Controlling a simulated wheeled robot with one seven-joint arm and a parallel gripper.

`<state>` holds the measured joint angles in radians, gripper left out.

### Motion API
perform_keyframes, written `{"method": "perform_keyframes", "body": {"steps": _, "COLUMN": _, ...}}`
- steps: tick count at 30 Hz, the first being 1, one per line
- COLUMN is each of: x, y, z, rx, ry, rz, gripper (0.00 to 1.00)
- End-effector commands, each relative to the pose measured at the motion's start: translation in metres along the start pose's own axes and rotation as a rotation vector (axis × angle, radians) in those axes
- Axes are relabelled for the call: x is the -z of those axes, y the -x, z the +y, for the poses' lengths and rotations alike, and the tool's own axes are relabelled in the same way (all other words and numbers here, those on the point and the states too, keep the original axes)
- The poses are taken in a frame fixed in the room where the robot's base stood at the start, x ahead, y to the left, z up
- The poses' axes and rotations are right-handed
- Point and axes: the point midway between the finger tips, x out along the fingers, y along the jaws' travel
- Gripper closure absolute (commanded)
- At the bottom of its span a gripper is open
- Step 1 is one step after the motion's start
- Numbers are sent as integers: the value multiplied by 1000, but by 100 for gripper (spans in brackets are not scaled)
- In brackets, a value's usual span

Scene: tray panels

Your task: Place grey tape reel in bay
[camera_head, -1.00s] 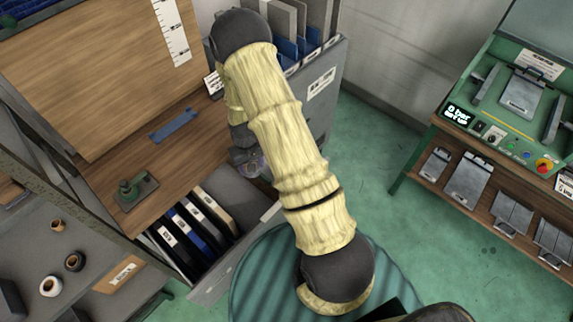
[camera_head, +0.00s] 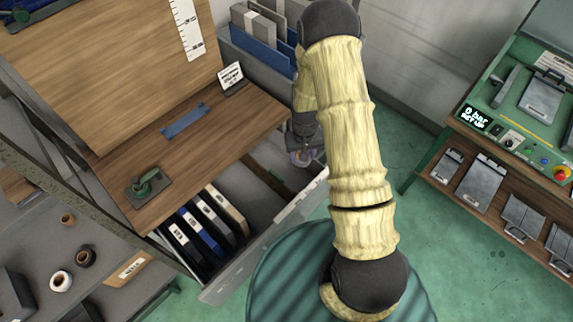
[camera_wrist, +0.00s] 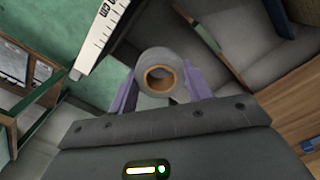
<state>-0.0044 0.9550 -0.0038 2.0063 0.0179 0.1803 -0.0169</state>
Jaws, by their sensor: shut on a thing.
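The grey tape reel (camera_wrist: 150,68), with a brown core, is between the two purple fingers of my gripper (camera_wrist: 160,92) in the wrist view. The fingers are shut on it. Its round face is toward the wrist camera. In the head view my gripper (camera_head: 306,152) is at the right end of the open drawer (camera_head: 262,252), just past the bench edge. My arm hides part of that area. Dark, blue and tan binders (camera_head: 205,228) stand in the drawer's left part. To their right is an emptier grey compartment (camera_head: 258,205). How high the reel is above it I cannot tell.
The wooden bench (camera_head: 215,130) carries a green-handled stamp (camera_head: 148,185), a blue strip (camera_head: 185,121) and a small sign (camera_head: 232,79). A rack with blue folders (camera_head: 262,45) stands behind. Other reels (camera_head: 86,256) lie on the left shelf. A green machine (camera_head: 525,110) stands right.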

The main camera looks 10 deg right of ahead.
Motion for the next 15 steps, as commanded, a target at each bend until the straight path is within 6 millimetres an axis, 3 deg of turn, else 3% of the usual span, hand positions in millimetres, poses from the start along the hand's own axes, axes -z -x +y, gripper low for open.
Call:
{"method": "perform_keyframes", "body": {"steps": 8, "x": 1, "y": -2, "z": 0, "rx": -1, "ry": -6, "rz": 1, "gripper": 76}}
{"method": "perform_keyframes", "body": {"steps": 15, "x": 18, "y": -21, "z": 2, "rx": -16, "ry": -110, "rz": 3, "gripper": 76}}
